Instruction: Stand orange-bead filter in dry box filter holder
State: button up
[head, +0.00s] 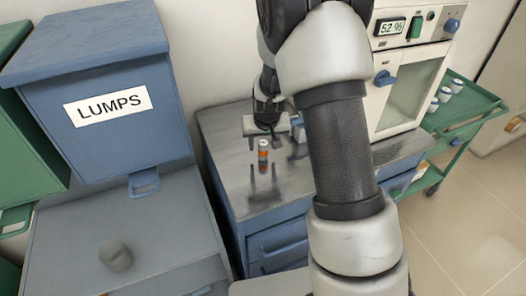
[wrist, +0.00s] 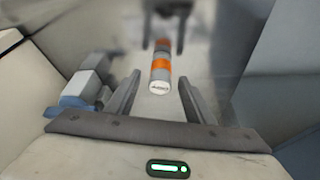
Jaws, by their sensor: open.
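The orange-bead filter (head: 263,151), a small cylinder with a pale cap and an orange band, stands upright on the grey metal bench top (head: 225,140). Its pale end also shows in the wrist view (wrist: 158,87). My gripper (head: 264,136) is open above the filter, and its two fingers (wrist: 159,82) lie to either side of it with gaps. The dry box (head: 412,85) is a white cabinet with a "52 %" display, a glass door and blue knobs, at the right of the bench. Its door looks shut. I cannot make out the filter holder.
A blue bin labelled LUMPS (head: 100,135) stands at the left, with a grey lump (head: 116,256) on the surface before it. A small blue-and-grey object (wrist: 85,88) lies beside my gripper.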

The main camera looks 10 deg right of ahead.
jog(key=shift+w+f, duration=0.15)
jog(key=shift+f, duration=0.2)
jog(key=shift+c, duration=0.3)
jog(key=c, duration=1.1)
grip_shut()
jog(key=shift+r, duration=0.15)
